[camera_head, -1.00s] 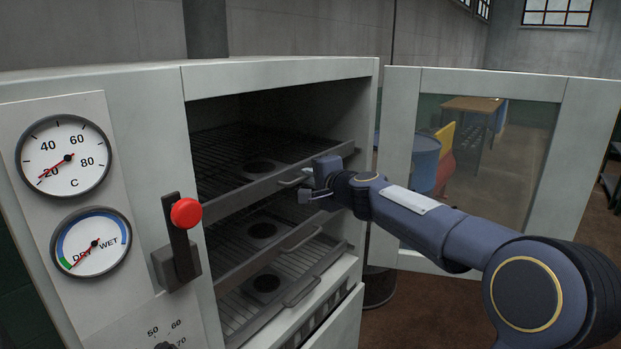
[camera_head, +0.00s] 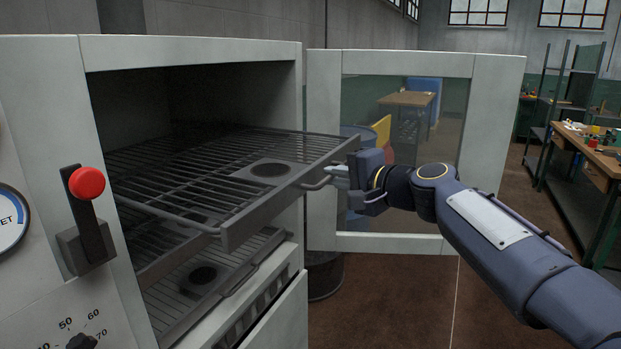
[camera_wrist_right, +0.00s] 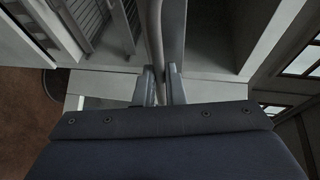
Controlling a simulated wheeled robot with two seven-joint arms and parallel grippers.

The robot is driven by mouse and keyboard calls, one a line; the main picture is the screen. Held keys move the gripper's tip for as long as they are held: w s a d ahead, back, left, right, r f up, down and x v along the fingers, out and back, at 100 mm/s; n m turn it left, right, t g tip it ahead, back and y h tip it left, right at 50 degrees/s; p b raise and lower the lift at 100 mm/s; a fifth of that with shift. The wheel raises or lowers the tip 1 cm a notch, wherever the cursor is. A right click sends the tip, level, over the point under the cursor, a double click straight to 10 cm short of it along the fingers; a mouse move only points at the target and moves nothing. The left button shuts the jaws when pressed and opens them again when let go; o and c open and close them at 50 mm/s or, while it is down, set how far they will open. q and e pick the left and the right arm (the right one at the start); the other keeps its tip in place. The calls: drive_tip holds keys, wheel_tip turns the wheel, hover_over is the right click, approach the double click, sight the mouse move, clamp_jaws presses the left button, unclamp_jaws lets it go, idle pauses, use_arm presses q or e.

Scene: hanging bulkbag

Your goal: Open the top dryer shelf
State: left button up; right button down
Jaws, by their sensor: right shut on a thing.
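The top dryer shelf (camera_head: 230,178) is a dark wire rack with a round hole plate. It stands partly pulled out of the white dryer cabinet (camera_head: 195,52), its front bar past the cabinet opening. My right gripper (camera_head: 338,178) is at the handle (camera_head: 316,184) on the shelf's front bar. In the right wrist view, my right gripper (camera_wrist_right: 160,85) has its two fingers on either side of the handle bar (camera_wrist_right: 155,40) and is shut on it. My left gripper is not in view.
The glass-paned dryer door (camera_head: 484,150) stands open behind my right arm. Lower shelves (camera_head: 200,285) remain inside the cabinet. A lever with a red knob (camera_head: 87,183) is on the cabinet front. A workbench (camera_head: 600,160) stands far right; brown floor (camera_head: 400,300) is clear.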

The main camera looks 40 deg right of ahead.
drive_tip(key=shift+s+d+f, duration=0.1)
drive_tip(key=shift+s+d, duration=0.15)
drive_tip(key=shift+s, duration=0.45)
drive_tip(key=c, duration=1.5)
unclamp_jaws()
drive_tip(key=s+r, duration=0.1)
drive_tip(key=s, duration=0.6)
drive_tip(key=shift+s+r, duration=0.25)
drive_tip(key=shift+s, duration=0.1)
drive_tip(key=shift+a, duration=0.1)
